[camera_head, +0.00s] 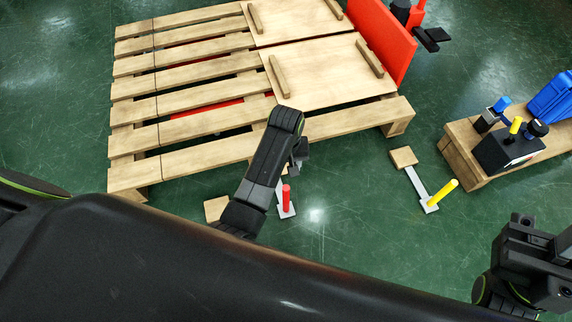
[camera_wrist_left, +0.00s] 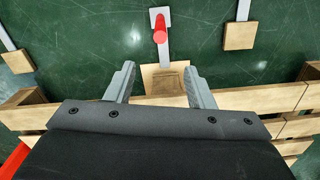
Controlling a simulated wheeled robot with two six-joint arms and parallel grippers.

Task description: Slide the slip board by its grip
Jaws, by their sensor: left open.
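A small wooden board on a grey metal strip, with an upright red grip (camera_head: 287,195), lies on the floor in front of the pallet. My arm hides its wooden part in the head view. The left wrist view shows its wooden board (camera_wrist_left: 152,72), the grey strip and the red grip (camera_wrist_left: 160,28). My left gripper (camera_head: 299,155) is open and empty above the wooden board, fingers apart (camera_wrist_left: 160,86), with the red grip beyond them. Its fingertips barely show in the head view. My right gripper (camera_head: 528,258) is at the lower right; its fingers cannot be made out.
A similar board with a yellow grip (camera_head: 442,196) lies right. Another wooden pad (camera_head: 216,208) lies left. A wooden bench (camera_head: 460,150) holds a control box.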

